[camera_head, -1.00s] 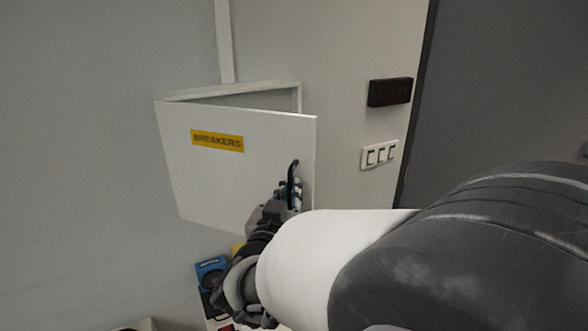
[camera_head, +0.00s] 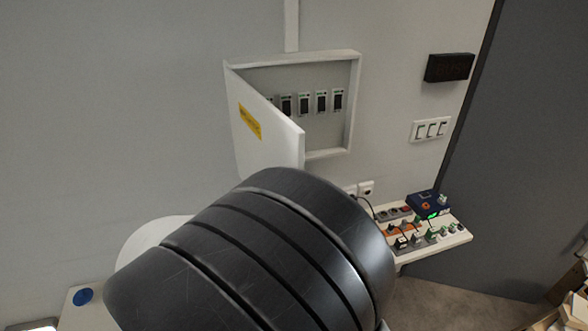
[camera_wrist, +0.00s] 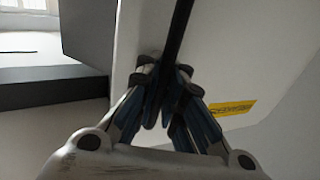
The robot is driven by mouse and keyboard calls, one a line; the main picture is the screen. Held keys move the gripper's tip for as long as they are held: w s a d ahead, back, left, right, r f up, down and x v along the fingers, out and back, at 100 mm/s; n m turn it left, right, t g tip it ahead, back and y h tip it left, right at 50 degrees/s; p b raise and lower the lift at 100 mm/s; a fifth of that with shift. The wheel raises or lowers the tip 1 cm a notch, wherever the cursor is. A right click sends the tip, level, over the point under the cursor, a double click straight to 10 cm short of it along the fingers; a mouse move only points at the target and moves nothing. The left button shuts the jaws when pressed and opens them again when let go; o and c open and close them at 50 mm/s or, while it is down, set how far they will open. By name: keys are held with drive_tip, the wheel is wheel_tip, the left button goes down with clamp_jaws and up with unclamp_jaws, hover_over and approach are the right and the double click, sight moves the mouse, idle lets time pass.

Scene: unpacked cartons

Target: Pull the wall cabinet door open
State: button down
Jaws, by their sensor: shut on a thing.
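The white wall cabinet (camera_head: 356,100) hangs on the wall with its door (camera_head: 262,128) swung well open on its left side. Several breakers (camera_head: 321,101) show inside. The door bears a yellow label (camera_head: 249,122), which also shows in the wrist view (camera_wrist: 232,108). In the wrist view my gripper (camera_wrist: 168,100) is shut on the dark door handle (camera_wrist: 178,35), with the white door face behind it. In the head view my own arm hides the gripper and the handle.
A shelf (camera_head: 460,237) with a blue box (camera_head: 426,202) and several small devices stands below right of the cabinet. White switches (camera_head: 431,130) and a dark display (camera_head: 449,67) are on the wall to the right. A grey door (camera_head: 535,120) is at far right.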

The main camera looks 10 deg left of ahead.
drive_tip(key=shift+s, duration=0.1)
drive_tip(key=c, duration=2)
unclamp_jaws()
drive_tip(key=shift+s, duration=0.15)
drive_tip(key=shift+a, duration=0.15)
drive_tip(key=v, duration=0.7)
drive_tip(key=shift+s, duration=0.1)
